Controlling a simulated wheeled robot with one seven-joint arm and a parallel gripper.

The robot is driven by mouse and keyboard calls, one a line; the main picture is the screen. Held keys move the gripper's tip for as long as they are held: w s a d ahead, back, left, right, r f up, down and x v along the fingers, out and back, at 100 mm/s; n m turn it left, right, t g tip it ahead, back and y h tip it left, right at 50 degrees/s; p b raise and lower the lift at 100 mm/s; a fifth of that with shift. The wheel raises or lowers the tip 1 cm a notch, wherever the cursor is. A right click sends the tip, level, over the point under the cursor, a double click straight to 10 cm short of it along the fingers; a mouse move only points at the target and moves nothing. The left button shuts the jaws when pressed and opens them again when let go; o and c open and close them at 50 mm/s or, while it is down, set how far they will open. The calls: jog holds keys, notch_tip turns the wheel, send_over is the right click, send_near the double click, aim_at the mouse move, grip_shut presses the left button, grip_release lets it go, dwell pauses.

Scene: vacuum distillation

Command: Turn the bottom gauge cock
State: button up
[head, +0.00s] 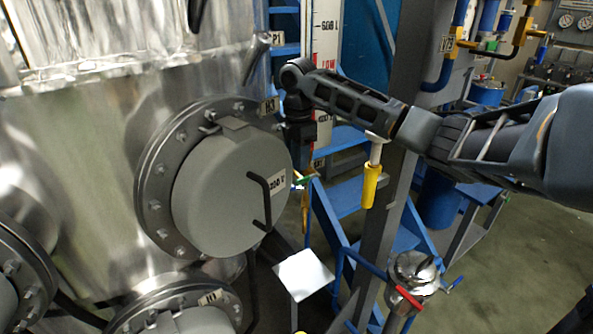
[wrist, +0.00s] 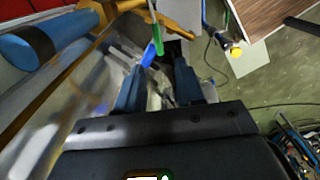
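The bottom gauge cock shows in the head view as a small green lever (head: 304,179) with a blue part, just right of the large grey round cover. In the wrist view the green lever (wrist: 156,36) and a blue lever (wrist: 147,56) are near the fingertips, at the top of the gap between the fingers. My gripper (wrist: 160,66) has its two dark fingers spread apart, with no object clearly held. Whether a finger touches a lever cannot be told. In the head view my wrist hangs down above the cock, and my fingertips are hard to make out.
The grey round cover (head: 225,190) with a black handle stands close left of my wrist. A level gauge board (head: 326,45) is behind. A yellow handle (head: 370,186) and a red-handled valve (head: 408,297) are to the right. A blue cylinder (wrist: 27,46) is left in the wrist view.

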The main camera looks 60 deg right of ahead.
aim_at(298, 179)
jog(key=shift+f+p, duration=0.4)
jog(key=shift+f, duration=2.7)
grip_shut()
